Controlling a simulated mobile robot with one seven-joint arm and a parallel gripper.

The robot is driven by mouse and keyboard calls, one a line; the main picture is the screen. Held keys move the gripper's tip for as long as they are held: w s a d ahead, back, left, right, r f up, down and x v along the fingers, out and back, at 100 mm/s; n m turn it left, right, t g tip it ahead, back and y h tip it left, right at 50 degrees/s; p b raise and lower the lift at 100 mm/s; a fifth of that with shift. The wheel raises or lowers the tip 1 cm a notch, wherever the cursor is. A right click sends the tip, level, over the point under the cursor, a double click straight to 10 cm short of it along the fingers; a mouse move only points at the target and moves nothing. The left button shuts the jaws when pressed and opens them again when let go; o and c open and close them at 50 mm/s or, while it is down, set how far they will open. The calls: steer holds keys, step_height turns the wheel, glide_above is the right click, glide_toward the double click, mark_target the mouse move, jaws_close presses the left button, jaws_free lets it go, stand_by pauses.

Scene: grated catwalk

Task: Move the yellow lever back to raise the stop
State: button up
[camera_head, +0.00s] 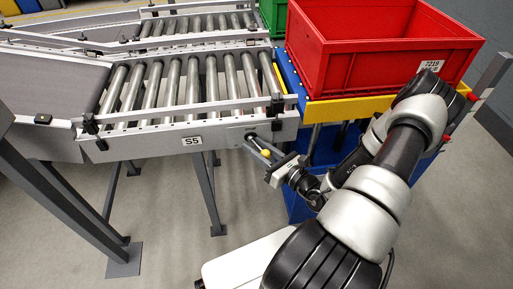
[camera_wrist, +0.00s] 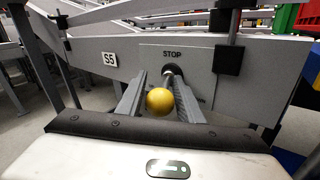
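The yellow lever's round knob (camera_wrist: 160,101) shows in the wrist view at the end of a short dark shaft, which comes out of a plate marked STOP (camera_wrist: 172,55). In the head view the knob (camera_head: 265,153) is below the right end of the conveyor side rail. My gripper (camera_wrist: 161,77) is open, with one finger on each side of the knob. A narrow gap shows at the left finger; I cannot tell whether the right finger touches it. My gripper also shows in the head view (camera_head: 270,162). I cannot clearly make out the stop itself.
The roller conveyor (camera_head: 190,138) carries an S5 label on its side rail. A red crate (camera_head: 385,60) sits on a blue and yellow stand (camera_head: 345,108) at the right. Grey support legs (camera_head: 205,195) stand below the conveyor. The floor in front is clear.

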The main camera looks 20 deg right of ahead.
steer(key=c, duration=0.7)
steer(key=shift+a, duration=0.1)
steer(key=shift+c, duration=0.2)
